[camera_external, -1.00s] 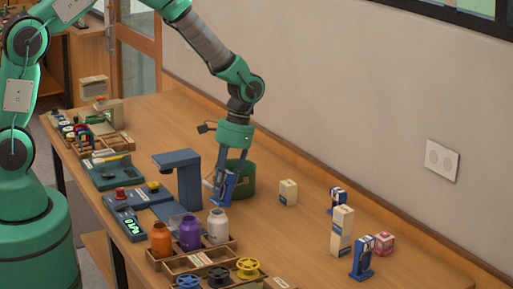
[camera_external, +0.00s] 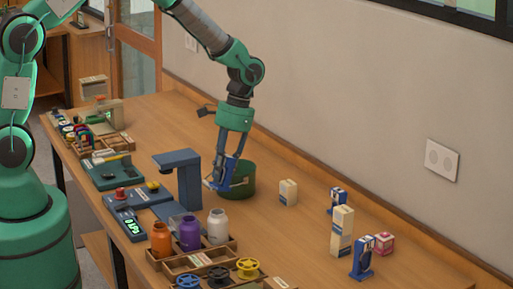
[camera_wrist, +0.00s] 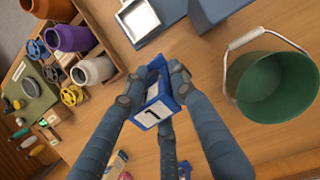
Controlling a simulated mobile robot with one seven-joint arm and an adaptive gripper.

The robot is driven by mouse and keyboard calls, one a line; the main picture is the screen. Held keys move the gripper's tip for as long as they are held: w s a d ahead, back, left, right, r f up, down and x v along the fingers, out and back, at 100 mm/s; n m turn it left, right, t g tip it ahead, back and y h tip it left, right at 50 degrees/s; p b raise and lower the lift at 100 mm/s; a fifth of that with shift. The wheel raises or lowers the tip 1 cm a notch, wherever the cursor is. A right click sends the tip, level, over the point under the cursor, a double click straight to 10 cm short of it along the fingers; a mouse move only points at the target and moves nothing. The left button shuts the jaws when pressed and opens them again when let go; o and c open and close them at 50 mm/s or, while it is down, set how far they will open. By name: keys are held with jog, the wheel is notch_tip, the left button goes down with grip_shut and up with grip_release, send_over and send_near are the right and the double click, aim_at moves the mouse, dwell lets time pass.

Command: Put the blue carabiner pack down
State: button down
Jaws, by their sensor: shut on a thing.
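The blue carabiner pack, blue with a white face, is held between the fingers of my gripper (camera_external: 224,183). In the wrist view the pack (camera_wrist: 152,112) sits between both fingertips of my gripper (camera_wrist: 154,90), with a dark "1" on its white face. My fingers are shut on it. In the external view the held pack (camera_external: 229,171) is partly hidden by the fingers and overlaps the green bucket (camera_external: 245,182). In the wrist view the bucket (camera_wrist: 273,88) is to the right of the pack, apart from it, and looks empty.
A blue stand (camera_external: 188,181) is left of the gripper. A tray with orange, purple (camera_external: 189,234) and white jars is in front. A cream box (camera_external: 288,193) stands right of the bucket. Similar blue-and-white packs (camera_external: 362,259) stand farther right. Bare wood lies between.

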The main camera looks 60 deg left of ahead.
dwell(0.4)
notch_tip(320, 180, up, 12)
jog(key=shift+f, duration=0.25)
jog(key=w+a+n+t+b, duration=0.2)
jog(key=w+a+n+t, duration=0.1)
jog(key=a, duration=3.8)
notch_tip(320, 180, down, 17)
jog(key=shift+w+a+r, duration=0.15)
jog(key=shift+a+r, duration=0.05)
jog(key=shift+a, duration=0.15)
jog(key=shift+w+a, duration=0.1)
jog(key=shift+w, duration=0.05)
jog(key=w+a, duration=0.2)
jog(key=w, duration=0.2)
jog(key=w+a+f, duration=0.1)
jog(key=w+a, duration=0.2)
jog(key=w, duration=0.2)
jog(key=w+a+b, duration=0.1)
jog(key=w+a, duration=0.1)
jog(key=w, duration=0.2)
jog(key=shift+w+a+f, duration=0.25)
jog(key=shift+w+a, duration=0.05)
jog(key=shift+a, duration=0.1)
